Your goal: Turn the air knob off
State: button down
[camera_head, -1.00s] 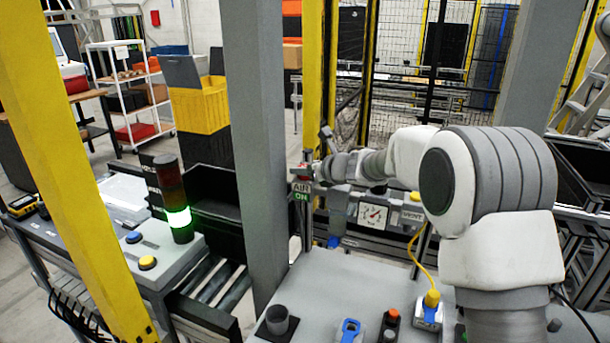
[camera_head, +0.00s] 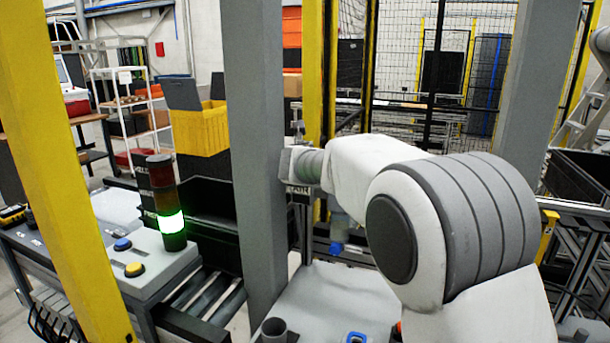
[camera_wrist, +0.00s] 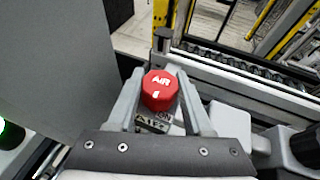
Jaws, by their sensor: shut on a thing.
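The air knob (camera_wrist: 159,91) is red with white "AIR" lettering and a short white mark near its lower edge in the wrist view. My gripper (camera_wrist: 160,79) has its two grey fingers on either side of the knob, shut on it. A small label plate (camera_wrist: 152,122) shows partly below the knob, but its text is too small to read surely. In the head view my wrist covers the knob, and only part of the sign (camera_head: 298,189) shows below it.
A grey pillar (camera_head: 253,150) stands close left of my wrist. A signal tower (camera_head: 167,205) glows green at its lowest section. A grey worktop (camera_head: 325,300) lies below my arm. A roller conveyor (camera_wrist: 240,65) runs behind the knob in the wrist view.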

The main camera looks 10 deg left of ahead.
jog(key=m+h+p, duration=0.1)
jog(key=m+h, duration=0.1)
jog(key=shift+a+r+h, duration=0.1)
jog(key=shift+h, duration=0.2)
jog(key=shift+m+h+p, duration=0.6)
jog(key=shift+m+h, duration=0.4)
jog(key=shift+c, duration=1.5)
grip_release()
jog(key=b+v, duration=0.1)
jog(key=v, duration=1.6)
jog(key=shift+s, duration=0.15)
jog(key=shift+c, duration=0.2)
